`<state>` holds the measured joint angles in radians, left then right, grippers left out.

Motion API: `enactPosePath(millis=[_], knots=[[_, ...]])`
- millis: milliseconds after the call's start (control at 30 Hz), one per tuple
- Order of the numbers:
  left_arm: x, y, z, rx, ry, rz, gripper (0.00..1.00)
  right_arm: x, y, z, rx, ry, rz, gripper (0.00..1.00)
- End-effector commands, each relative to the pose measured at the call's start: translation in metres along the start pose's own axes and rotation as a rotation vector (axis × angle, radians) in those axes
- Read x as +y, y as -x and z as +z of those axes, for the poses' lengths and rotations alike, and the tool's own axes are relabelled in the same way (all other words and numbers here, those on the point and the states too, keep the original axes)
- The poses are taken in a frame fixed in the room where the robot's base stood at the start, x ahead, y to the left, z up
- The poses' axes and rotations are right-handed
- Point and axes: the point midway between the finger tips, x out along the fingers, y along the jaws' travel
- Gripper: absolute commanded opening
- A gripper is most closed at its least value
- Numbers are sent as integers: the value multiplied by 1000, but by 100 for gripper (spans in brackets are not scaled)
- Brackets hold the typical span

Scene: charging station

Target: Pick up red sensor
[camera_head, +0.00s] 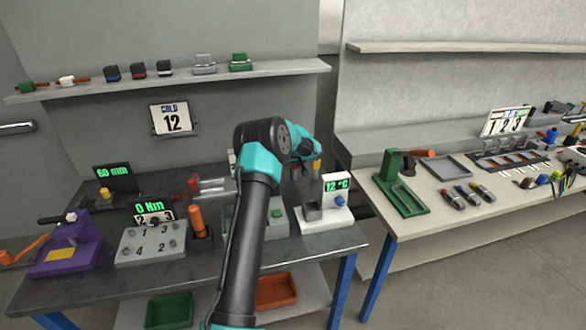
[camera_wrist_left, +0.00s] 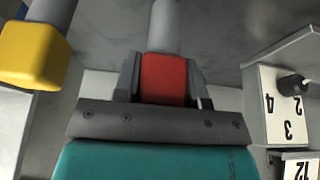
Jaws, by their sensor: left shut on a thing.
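The red sensor (camera_wrist_left: 164,78) has a red block end and a grey cylinder, seen in the left wrist view. My left gripper (camera_wrist_left: 163,72) is shut on its red end, with one dark finger on each side. In the head view my left gripper (camera_head: 303,150) is over the back of the left table, near the 12 °C station. The red sensor is not clearly visible there because the arm covers most of that spot. My right gripper is not in view.
A yellow-ended sensor (camera_wrist_left: 32,55) is close beside in the wrist view. The white 12 °C station (camera_head: 325,217) stands near the table's right edge. A grey numbered block (camera_head: 150,244) and purple fixture (camera_head: 68,247) are to the left. A shelf (camera_head: 180,78) runs behind.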

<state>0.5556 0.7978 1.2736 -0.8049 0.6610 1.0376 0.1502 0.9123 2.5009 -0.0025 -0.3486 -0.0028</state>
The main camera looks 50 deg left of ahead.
Motion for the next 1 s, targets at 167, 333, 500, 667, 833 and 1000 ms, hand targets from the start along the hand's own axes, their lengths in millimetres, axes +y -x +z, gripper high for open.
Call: enactPosePath(millis=[167, 333, 500, 667, 833, 1000], knots=[[0, 27, -12, 4, 2, 1, 14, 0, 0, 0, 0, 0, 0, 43], [0, 56, -24, 3, 1, 2, 14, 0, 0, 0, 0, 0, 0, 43], [0, 76, -32, 1, 0, 1, 14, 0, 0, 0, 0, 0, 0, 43], [0, 83, -34, 0, 1, 0, 14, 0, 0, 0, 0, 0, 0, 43], [0, 83, -34, 0, 1, 0, 14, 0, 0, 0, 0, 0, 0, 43], [0, 83, -34, 0, 0, -1, 14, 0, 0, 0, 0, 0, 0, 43]])
